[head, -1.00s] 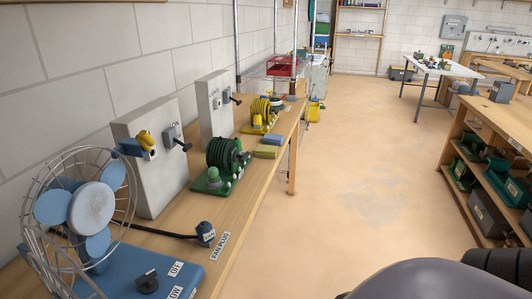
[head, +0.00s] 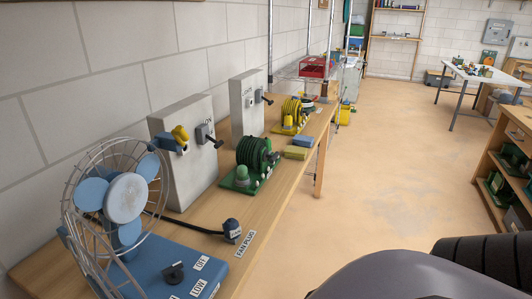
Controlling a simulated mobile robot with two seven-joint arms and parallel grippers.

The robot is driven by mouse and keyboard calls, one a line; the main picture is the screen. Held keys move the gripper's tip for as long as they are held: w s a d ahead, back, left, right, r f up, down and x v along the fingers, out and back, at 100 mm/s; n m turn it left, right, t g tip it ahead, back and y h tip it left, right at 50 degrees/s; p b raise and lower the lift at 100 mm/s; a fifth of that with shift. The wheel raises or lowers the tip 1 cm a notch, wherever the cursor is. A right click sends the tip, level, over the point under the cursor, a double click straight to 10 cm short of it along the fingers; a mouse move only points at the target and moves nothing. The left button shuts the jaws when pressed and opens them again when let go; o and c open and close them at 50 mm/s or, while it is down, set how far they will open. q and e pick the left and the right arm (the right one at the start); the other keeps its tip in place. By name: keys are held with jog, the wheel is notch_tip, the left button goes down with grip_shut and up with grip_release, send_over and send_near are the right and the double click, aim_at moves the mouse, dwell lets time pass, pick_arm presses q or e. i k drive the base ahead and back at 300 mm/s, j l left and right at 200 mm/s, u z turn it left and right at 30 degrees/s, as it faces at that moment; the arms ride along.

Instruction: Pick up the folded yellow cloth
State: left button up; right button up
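A small flat yellow item (head: 296,153), which looks like the folded yellow cloth, lies on the wooden workbench (head: 262,217) near its right edge. A similar flat blue item (head: 303,141) lies just behind it. The green cable reel (head: 254,157) stands close to the left of the yellow item, and the yellow cable reel (head: 290,113) stands farther back. Neither of my grippers shows in the head view.
A blue caged fan (head: 123,198) and a fan plug (head: 232,229) occupy the near bench. Two grey switch boxes (head: 186,130) stand along the wall. The floor (head: 385,165) right of the bench is clear. Shelving (head: 510,150) stands at the right.

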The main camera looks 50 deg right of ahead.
aim_at(291, 152)
jog(key=l+u, duration=0.3)
jog(key=k+l+u, duration=0.1)
jog(key=l+u, duration=0.2)
jog(key=k+l+u, duration=0.15)
jog(key=l, duration=0.25)
jog(key=k+l+u, duration=0.1)
jog(key=l, duration=0.35)
jog(key=k+l, duration=0.15)
jog(key=l, duration=0.25)
jog(key=k+l, duration=0.15)
jog(key=l, duration=0.2)
jog(key=k+l+u, duration=0.1)
jog(key=l, duration=0.3)
jog(key=k+l, duration=0.2)
jog(key=l, duration=0.15)
jog(key=k+l+u, duration=0.1)
jog(key=l, duration=0.25)
jog(key=k+l, duration=0.2)
jog(key=l, duration=0.2)
